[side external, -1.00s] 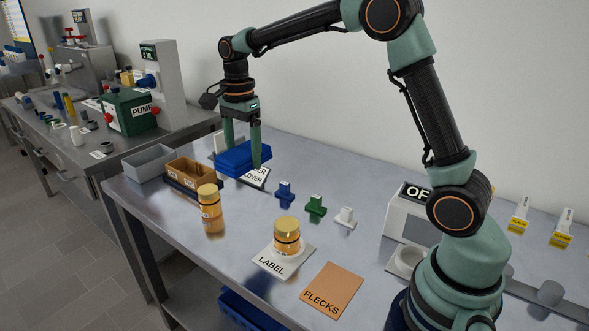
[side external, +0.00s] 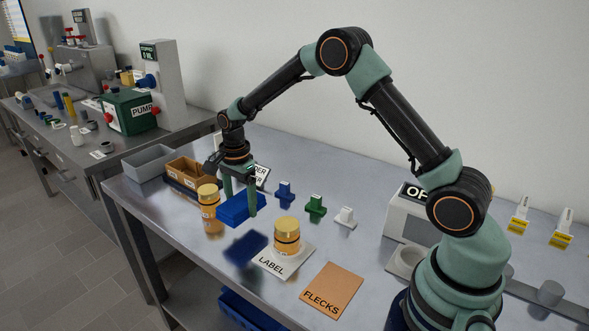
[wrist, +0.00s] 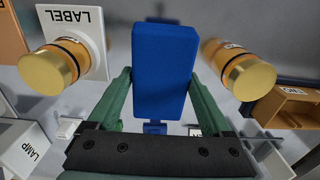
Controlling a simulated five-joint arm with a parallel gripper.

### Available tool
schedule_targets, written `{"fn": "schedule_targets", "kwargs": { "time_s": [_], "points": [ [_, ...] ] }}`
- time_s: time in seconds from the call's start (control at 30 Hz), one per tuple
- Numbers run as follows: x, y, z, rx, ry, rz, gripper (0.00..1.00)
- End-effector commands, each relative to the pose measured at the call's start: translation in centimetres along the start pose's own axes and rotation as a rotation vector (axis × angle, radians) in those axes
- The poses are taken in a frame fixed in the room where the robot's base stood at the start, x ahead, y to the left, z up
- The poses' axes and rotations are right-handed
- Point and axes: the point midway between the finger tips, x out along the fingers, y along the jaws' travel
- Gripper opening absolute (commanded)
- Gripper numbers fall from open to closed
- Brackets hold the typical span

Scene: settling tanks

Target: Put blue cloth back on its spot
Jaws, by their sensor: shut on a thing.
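My gripper (side external: 238,200) is shut on the blue cloth (side external: 241,209), a thick folded pad, and holds it above the table. In the wrist view the cloth (wrist: 165,70) sits between both green fingers. A dark blue patch below it on the tabletop looks like its reflection or shadow. The cloth is between two amber jars with gold lids: one jar (side external: 209,215) to its left, the other jar (side external: 286,238) on the white LABEL card (side external: 270,263) to its right. A marked spot for the cloth cannot be made out.
A white lettered card (side external: 262,174) is partly hidden behind my gripper. Blue (side external: 285,192), green (side external: 315,206) and white (side external: 345,217) small pieces stand in a row at the back. A brown bin (side external: 187,170) and grey tray (side external: 150,162) stand left. The orange FLECKS card (side external: 331,290) lies in front.

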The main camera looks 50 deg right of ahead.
Motion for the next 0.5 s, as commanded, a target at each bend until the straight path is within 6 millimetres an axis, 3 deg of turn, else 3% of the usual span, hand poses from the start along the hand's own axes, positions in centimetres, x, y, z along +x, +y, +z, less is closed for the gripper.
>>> {"fn": "schedule_targets", "kwargs": {
  "time_s": [0.5],
  "points": [
    [5.3, 0.0, 0.0, 0.000, 0.000, 0.001, 0.32]
  ]
}}
